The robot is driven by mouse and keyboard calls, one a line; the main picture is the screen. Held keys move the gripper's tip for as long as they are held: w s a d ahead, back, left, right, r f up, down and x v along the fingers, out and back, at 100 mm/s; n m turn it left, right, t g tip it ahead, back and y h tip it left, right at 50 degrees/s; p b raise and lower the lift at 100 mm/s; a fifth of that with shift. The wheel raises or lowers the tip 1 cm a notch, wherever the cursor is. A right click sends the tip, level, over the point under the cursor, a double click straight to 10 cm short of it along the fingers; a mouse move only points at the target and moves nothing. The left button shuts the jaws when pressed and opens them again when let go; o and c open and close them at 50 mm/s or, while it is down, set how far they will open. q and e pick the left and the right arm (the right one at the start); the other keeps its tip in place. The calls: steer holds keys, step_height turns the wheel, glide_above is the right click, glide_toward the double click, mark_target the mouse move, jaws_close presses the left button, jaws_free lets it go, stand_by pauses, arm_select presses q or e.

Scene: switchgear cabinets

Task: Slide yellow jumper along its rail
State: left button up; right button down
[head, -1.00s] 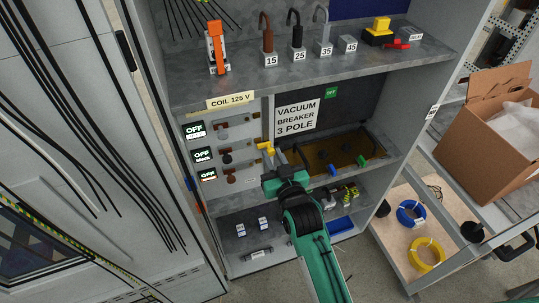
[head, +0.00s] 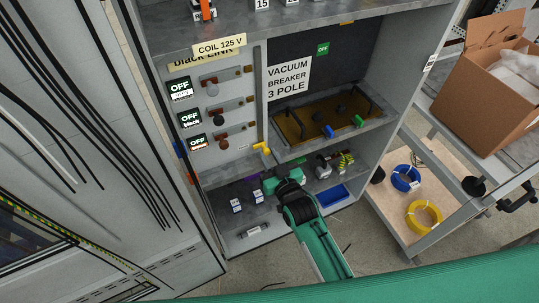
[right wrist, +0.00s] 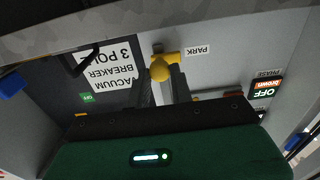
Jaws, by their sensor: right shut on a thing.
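The yellow jumper (head: 262,147) sits at the right edge of the grey switch panel, below the row of the lowest OFF display (head: 198,142). My right gripper (head: 268,155) reaches it from below and is shut on it. In the right wrist view, the yellow jumper (right wrist: 161,67) shows at the tip of the grey fingers (right wrist: 174,82), beside a PARK label (right wrist: 197,51). The picture there is upside down. The fingers and my gripper body hide part of the rail. My left gripper is not in view.
The vacuum breaker sign (head: 289,80) and a recessed tray (head: 300,128) with blue and green clips lie right of the jumper. The shelf below holds small blocks (head: 236,205) and a blue bin (head: 333,196). A cart (head: 440,232) with cable coils stands at the right.

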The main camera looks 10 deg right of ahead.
steer(key=shift+s+f, duration=0.1)
steer(key=shift+f, duration=0.2)
steer(key=c, duration=1.2)
jaws_free()
steer(key=shift+r, duration=0.1)
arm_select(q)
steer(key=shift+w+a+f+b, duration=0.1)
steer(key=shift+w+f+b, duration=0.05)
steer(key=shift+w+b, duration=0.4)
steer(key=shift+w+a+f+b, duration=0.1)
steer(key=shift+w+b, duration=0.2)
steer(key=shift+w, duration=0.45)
arm_select(e)
steer(key=v, duration=1.3)
steer(key=shift+s, duration=0.3)
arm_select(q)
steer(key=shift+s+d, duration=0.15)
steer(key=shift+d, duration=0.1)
arm_select(e)
steer(key=shift+d, duration=0.1)
